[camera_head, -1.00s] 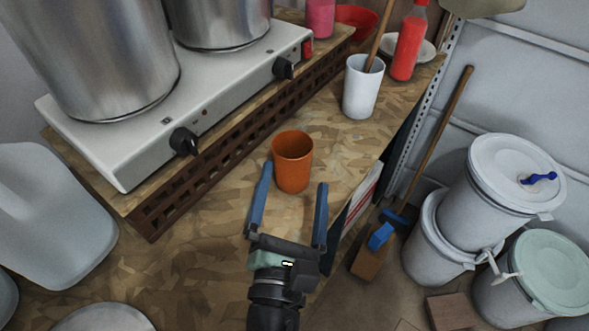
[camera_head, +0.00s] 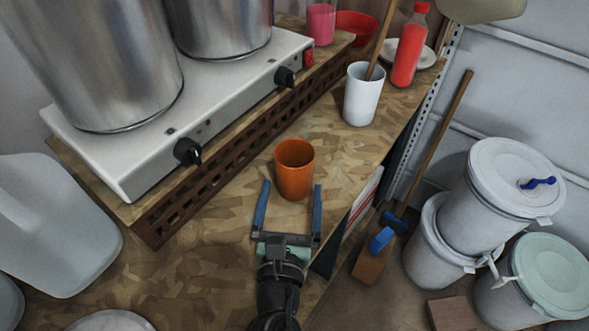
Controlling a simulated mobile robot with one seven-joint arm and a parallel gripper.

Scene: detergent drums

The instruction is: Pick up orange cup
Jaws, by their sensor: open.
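The orange cup (camera_head: 294,170) stands upright on the wooden worktop, its open mouth facing up. My gripper (camera_head: 291,187) is open, with its two blue fingers pointing toward the cup. The left fingertip is just left of the cup's lower part and the right fingertip just right of it in the picture. The cup's base shows between and beyond the fingers. Whether the fingers touch the cup or how high they are above the worktop I cannot tell. Nothing is held.
A white hotplate (camera_head: 190,120) with two large metal pots (camera_head: 110,60) stands at left on a perforated brown riser (camera_head: 200,188). A white cup (camera_head: 362,95) holding a wooden stick and a red bottle (camera_head: 409,50) stand behind right. White buckets (camera_head: 508,195) stand right of the worktop.

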